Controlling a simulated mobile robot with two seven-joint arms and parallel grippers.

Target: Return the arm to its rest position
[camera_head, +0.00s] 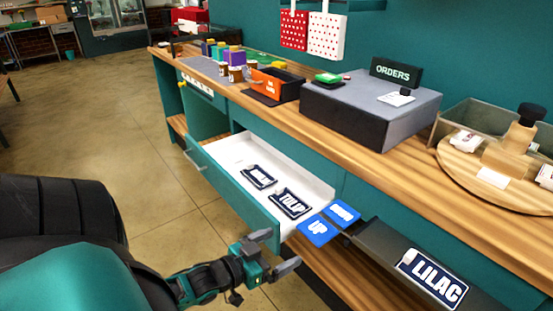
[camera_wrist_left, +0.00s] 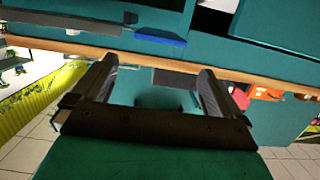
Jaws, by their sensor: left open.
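My left gripper (camera_head: 274,252) is open and empty, in front of the open drawer (camera_head: 229,199), near its front right corner in the head view. Nothing shows between its fingers. In the left wrist view the two dark fingers (camera_wrist_left: 157,78) stand wide apart, with a teal surface beyond them. My left arm comes in from the lower left of the head view, bent low over the floor. My right gripper is not in view.
The white-lined drawer holds a TULIP packet (camera_head: 291,203) and another dark packet (camera_head: 259,177). Blue cards (camera_head: 318,230) lie by its right end. A LILAC packet (camera_head: 433,278) rests on a dark tray, lower right. The wooden counter (camera_head: 400,178) runs above. Open floor (camera_head: 110,130) lies left.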

